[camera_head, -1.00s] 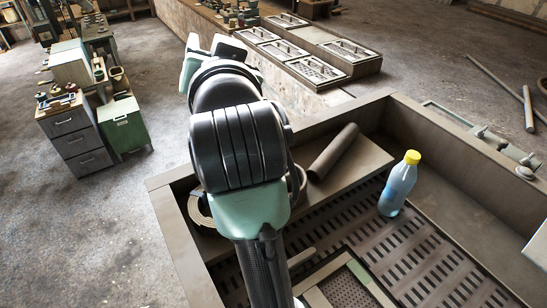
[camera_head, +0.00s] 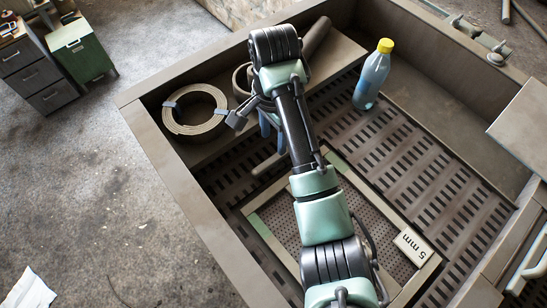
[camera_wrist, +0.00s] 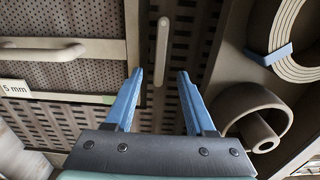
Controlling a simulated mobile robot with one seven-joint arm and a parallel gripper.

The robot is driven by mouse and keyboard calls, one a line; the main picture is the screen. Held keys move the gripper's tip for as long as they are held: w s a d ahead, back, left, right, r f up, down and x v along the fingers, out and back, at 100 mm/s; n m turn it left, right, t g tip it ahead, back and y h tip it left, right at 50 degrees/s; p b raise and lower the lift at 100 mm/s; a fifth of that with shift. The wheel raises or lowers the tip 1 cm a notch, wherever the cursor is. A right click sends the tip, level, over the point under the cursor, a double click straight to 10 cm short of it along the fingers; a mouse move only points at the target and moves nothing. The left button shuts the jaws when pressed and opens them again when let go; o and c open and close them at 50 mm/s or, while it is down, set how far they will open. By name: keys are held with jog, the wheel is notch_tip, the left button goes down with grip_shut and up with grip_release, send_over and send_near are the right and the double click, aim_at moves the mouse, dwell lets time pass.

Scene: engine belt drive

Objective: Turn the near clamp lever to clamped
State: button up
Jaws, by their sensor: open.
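A slim pale clamp lever (camera_wrist: 162,45) stands out over the slotted floor beside a framed screen in the wrist view, its lower end between my fingertips in the picture. It also shows in the head view (camera_head: 268,164), just below my fingers. My gripper (camera_wrist: 160,76) is open, its two blue fingers apart, one on each side of the lever's end; I cannot tell whether they touch it. In the head view my gripper (camera_head: 273,142) is partly hidden by my arm. The lever's pivot is not clear.
The framed screen (camera_head: 262,227) bears a 5 mm label (camera_head: 413,248) and a bar handle (camera_wrist: 45,51). A coiled belt (camera_head: 219,128) and a tube (camera_wrist: 250,108) lie on the ledge. A yellow-capped bottle (camera_head: 372,78) stands at the right. Box walls (camera_head: 160,150) surround the work area.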

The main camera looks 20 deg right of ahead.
aim_at(274, 158)
notch_tip(274, 158, down, 2)
jog(key=shift+f+p, duration=0.1)
jog(key=shift+p, duration=0.45)
notch_tip(274, 158, down, 6)
jog(key=shift+f+p, duration=0.1)
jog(key=shift+p, duration=0.35)
grip_shut()
